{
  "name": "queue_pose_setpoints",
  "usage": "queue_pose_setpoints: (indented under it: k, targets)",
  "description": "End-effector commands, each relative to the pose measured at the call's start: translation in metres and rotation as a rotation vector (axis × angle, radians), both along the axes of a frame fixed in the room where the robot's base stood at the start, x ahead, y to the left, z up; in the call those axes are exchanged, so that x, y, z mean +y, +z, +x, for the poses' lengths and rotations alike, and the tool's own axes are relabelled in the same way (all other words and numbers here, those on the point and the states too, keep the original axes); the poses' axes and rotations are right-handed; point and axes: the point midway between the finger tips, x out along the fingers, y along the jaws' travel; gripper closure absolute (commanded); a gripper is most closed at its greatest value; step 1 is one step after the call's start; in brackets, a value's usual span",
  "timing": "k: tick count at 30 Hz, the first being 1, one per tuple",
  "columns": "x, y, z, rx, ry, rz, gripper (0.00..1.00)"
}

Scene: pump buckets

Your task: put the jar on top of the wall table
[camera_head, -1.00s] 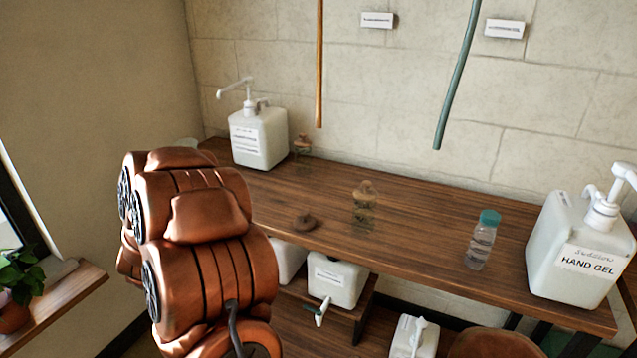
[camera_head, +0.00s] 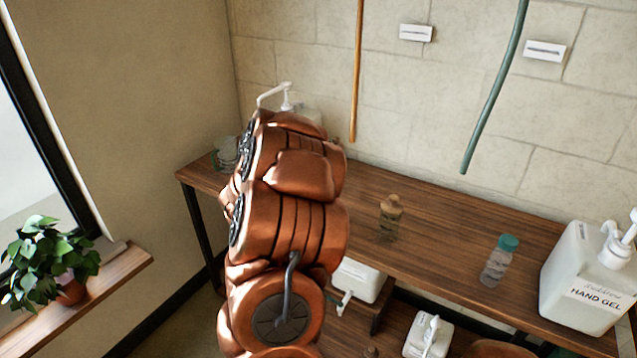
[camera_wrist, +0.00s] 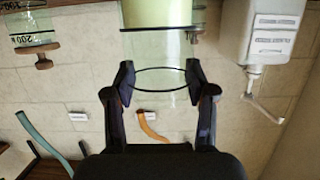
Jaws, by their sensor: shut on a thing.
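In the wrist view my gripper (camera_wrist: 160,78) is shut on a clear glass jar (camera_wrist: 160,102), with one finger on each side. The jar has pale green contents, and the picture's top edge cuts it off. This view looks upside down, with the wall behind the jar. In the head view my arm hides both gripper and jar. The wall table (camera_head: 460,247) is a long brown wooden table along the stone wall; a strip of it shows at the top left of the wrist view. I cannot tell whether the jar touches it.
On the table stand a glass container (camera_head: 226,154) at the far left, a pump bucket (camera_head: 306,114) partly hidden, a brown-stoppered bottle (camera_head: 389,218), a teal-capped bottle (camera_head: 498,262) and a hand gel bucket (camera_head: 590,285). Two tubes hang above. A plant (camera_head: 45,262) sits at left.

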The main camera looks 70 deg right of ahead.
Motion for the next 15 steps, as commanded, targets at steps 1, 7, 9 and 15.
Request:
queue_pose_setpoints:
  k: [1, 7, 9, 15]
  targets:
    - [-0.008, 0.003, 0.004, 0.000, -0.001, -0.005, 1.00]
    - [-0.033, 0.000, 0.021, -0.001, -0.001, -0.005, 1.00]
    - [-0.041, -0.002, 0.027, 0.000, 0.001, -0.003, 1.00]
    - [-0.065, -0.003, 0.042, 0.001, 0.001, -0.007, 1.00]
